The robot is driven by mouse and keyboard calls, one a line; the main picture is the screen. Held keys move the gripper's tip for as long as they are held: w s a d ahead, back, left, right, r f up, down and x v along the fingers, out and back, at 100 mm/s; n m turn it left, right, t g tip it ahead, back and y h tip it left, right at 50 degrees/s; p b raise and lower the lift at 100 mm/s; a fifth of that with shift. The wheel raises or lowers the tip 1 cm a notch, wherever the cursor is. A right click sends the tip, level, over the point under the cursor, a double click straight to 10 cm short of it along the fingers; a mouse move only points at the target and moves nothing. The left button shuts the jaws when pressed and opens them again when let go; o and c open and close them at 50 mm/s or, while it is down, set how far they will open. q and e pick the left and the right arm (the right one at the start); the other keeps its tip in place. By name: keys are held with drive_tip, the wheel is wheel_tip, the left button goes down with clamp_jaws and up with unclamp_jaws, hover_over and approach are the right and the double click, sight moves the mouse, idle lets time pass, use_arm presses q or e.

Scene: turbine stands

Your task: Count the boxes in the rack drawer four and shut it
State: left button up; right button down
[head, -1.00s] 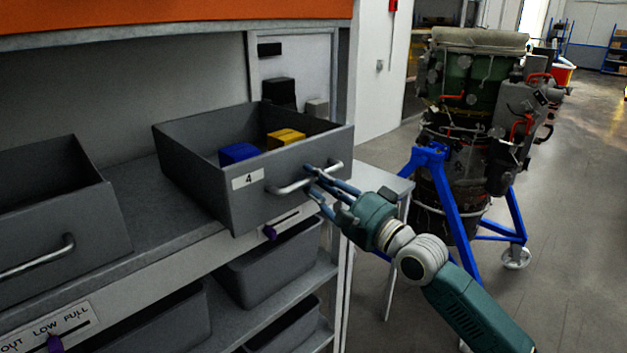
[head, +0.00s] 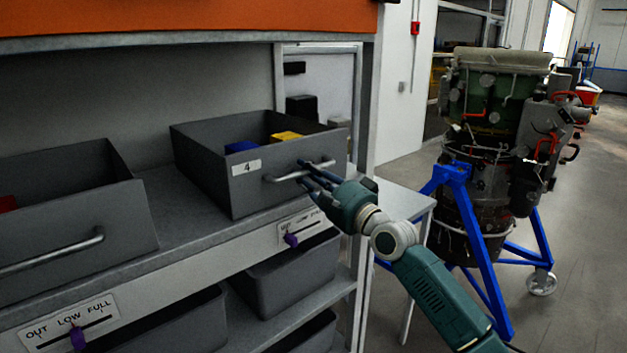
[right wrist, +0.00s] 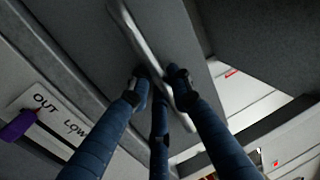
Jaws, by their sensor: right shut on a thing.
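Drawer four (head: 215,185) is a grey open-topped bin labelled 4 on the rack shelf, still partly out in front of the back wall. Inside it I see a blue box (head: 241,147) and yellow at the right (head: 287,136), which may be more than one box; the front wall hides the bottom. My right gripper (head: 306,172) is shut on the drawer's metal handle (head: 284,176). In the right wrist view its fingers (right wrist: 160,85) close around the handle bar (right wrist: 140,35). My left gripper is not in view.
Another grey drawer (head: 75,225) stands at the left on the same shelf. Below are a label strip with purple sliders (head: 290,240) and lower grey bins (head: 290,275). A turbine on a blue stand (head: 470,215) is at the right, with open floor around it.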

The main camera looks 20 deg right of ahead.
drive_tip(key=c, duration=1.6)
unclamp_jaws()
drive_tip(key=shift+w, duration=0.1)
drive_tip(key=shift+f, duration=0.1)
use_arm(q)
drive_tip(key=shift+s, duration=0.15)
use_arm(e)
drive_tip(key=v, duration=1.2)
